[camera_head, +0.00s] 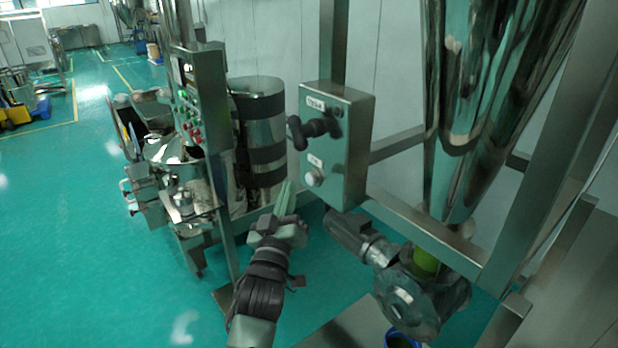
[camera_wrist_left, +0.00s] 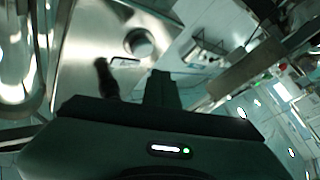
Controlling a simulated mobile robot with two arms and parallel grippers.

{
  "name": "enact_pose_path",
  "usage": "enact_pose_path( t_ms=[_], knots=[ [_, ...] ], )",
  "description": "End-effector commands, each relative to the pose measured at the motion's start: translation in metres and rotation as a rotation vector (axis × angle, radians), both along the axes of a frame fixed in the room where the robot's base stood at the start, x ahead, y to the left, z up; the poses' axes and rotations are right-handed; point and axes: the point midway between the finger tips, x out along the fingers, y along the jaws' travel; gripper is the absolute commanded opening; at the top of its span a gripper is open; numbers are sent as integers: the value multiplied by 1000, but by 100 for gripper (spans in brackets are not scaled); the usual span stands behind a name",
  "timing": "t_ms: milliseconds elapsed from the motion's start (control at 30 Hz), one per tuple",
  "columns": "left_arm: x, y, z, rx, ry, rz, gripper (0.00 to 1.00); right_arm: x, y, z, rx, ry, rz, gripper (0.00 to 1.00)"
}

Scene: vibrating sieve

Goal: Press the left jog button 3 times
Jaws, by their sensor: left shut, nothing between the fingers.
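A steel control box (camera_head: 347,140) is mounted on the frame at centre. Its face carries a black handle switch (camera_head: 311,127) with a label above. Below is a round pale button (camera_head: 313,178) with a small label over it. In the left wrist view, the round button (camera_wrist_left: 138,42) and the black handle (camera_wrist_left: 106,80) show on the steel face. My left gripper (camera_head: 287,188) is shut and empty, its fingers pointing up, left of and slightly below the round button. A gap shows between the fingertips and the button. Its fingers show in the left wrist view (camera_wrist_left: 163,88).
A large steel cone (camera_head: 470,110) hangs at the right, above a motor (camera_head: 360,237) and valve housing. A second panel (camera_head: 203,100) with green and red buttons stands left, beside a steel drum (camera_head: 258,130). Open green floor (camera_head: 70,230) lies at the left.

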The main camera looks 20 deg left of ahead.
Motion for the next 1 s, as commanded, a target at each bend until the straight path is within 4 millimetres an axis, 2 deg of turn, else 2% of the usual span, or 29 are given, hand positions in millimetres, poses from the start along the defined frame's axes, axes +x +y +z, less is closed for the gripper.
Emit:
enact_pose_path(
  t_ms=[333,1000],
  knots=[
    [-26,15,1,1,0,-1,0,0,0,12,0,0,0,0],
    [-27,16,1,0,0,-1,0,0,0,11,0,0,0,0]
  ],
)
